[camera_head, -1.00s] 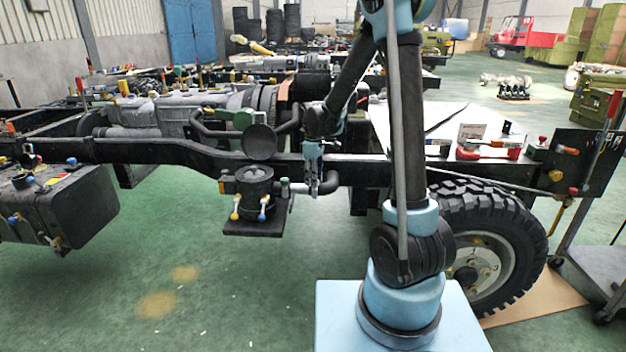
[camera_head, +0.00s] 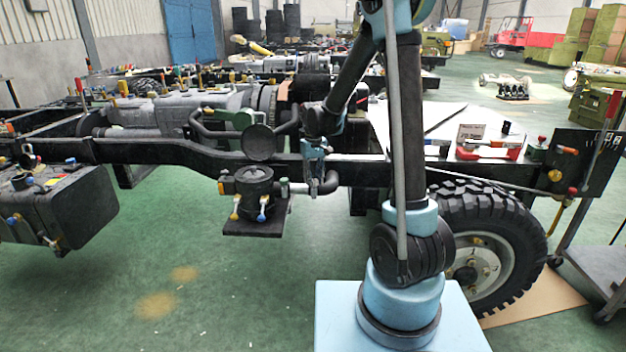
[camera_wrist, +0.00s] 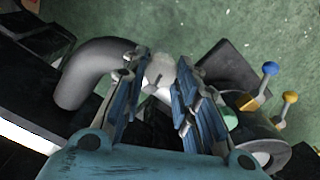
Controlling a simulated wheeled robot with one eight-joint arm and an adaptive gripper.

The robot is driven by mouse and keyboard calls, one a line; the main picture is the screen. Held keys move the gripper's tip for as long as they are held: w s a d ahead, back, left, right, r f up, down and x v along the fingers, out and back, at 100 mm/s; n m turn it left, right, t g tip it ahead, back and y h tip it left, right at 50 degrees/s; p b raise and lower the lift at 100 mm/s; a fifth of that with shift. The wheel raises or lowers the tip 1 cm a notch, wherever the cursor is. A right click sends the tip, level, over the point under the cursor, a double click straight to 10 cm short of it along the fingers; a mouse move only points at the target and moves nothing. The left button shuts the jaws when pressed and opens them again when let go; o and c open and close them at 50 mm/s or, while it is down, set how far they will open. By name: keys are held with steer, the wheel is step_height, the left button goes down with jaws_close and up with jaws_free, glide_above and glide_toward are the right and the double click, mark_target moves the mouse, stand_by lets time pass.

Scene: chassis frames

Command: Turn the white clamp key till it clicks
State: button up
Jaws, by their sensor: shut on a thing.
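The white clamp key (camera_wrist: 160,72) shows in the wrist view as a pale, rounded piece between the fingertips of my gripper (camera_wrist: 157,64). My gripper is shut on it, and the fingers hide part of it. A dark bent pipe (camera_wrist: 92,70) lies just left of the key. In the head view my gripper (camera_head: 313,187) points down just below the chassis rail, beside the pipe's bend (camera_head: 330,184). The key is too small to make out there.
A dark canister (camera_head: 254,184) with yellow and blue levers stands left of my gripper. The chassis rail (camera_head: 230,157) runs close above and behind it. A tyre (camera_head: 510,225) stands to the right. Green floor is clear below.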

mark_target(314, 179)
steer(key=shift+w+m, duration=0.1)
steer(key=shift+m, duration=0.2)
stand_by(0.4)
steer(key=o, duration=1.1)
steer(key=shift+r, duration=0.1)
step_height(314, 179, up, 12)
steer(key=shift+f, duration=0.15)
